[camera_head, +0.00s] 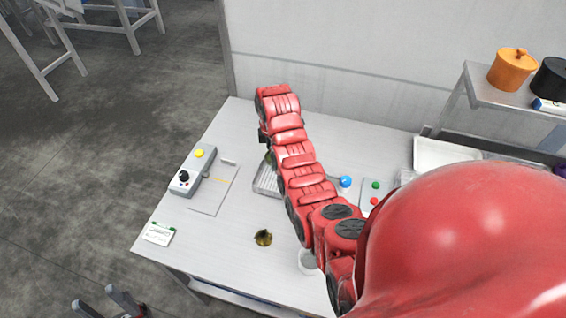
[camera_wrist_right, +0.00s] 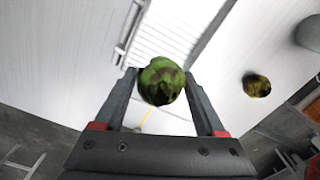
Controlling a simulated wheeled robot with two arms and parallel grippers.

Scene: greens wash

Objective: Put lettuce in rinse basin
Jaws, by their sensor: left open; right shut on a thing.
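A round green lettuce (camera_wrist_right: 162,82) with dark brown patches is between the fingers of my right gripper (camera_wrist_right: 160,88), which is shut on it. In the head view my red right arm crosses the table and hides most of that gripper. A ribbed metal tray (camera_head: 264,181) shows partly behind the arm; it also shows beyond the lettuce in the right wrist view (camera_wrist_right: 168,32). My left gripper (camera_head: 95,296) is open and empty, low at the left, off the table's front edge. I cannot tell which container is the rinse basin.
A brownish-green piece (camera_head: 263,238) lies on the table (camera_head: 215,255), near a pale round container (camera_head: 307,262). A grey control box (camera_head: 193,170) and a small card (camera_head: 159,234) lie left. A white tray (camera_head: 445,152) and a shelf with an orange pot (camera_head: 511,70) are right.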

